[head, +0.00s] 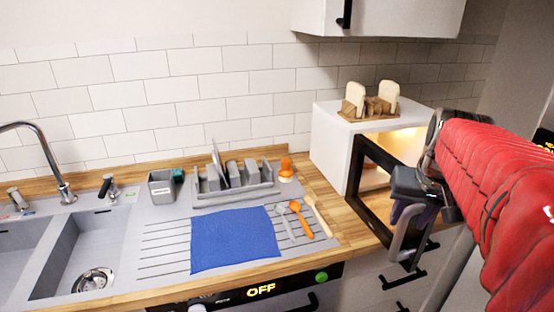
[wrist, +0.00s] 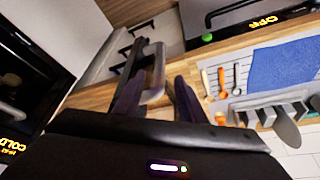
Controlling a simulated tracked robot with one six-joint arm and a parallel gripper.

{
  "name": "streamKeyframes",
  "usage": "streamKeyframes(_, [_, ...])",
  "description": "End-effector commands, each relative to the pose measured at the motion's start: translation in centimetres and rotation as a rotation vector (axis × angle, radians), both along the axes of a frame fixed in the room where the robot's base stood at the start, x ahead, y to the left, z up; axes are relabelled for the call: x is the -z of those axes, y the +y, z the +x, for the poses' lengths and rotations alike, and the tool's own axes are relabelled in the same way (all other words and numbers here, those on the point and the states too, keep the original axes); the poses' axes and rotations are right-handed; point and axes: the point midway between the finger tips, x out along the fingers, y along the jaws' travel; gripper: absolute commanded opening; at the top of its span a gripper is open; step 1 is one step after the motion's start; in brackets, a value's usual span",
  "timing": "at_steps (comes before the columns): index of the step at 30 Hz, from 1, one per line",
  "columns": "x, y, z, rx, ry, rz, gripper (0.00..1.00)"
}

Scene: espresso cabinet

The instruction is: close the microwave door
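The white microwave (head: 335,150) stands on the counter's right end with its lit inside showing. Its black-framed door (head: 372,170) hangs open, swung out toward me; its grey handle (head: 398,243) sticks out from the front. In the wrist view the handle (wrist: 157,72) shows between my two dark purple fingers, nearer the left one. My gripper (wrist: 160,92) is open, with a gap between the fingers. In the head view my gripper (head: 405,212) is in front of the door and partly hides it. I cannot tell whether a finger touches the handle.
A wooden rack with bread slices (head: 370,105) sits on top of the microwave. To the left are utensils (head: 301,219), a blue cloth (head: 234,238), a dish rack (head: 232,185) and the sink (head: 90,250). Drawers with black handles (head: 404,280) are below the door.

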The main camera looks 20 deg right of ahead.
Motion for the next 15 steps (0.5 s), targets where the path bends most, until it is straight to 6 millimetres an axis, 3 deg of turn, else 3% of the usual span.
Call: streamKeyframes(15, [7.0, -1.4, 2.5, 0.000, 0.003, 0.002, 0.37])
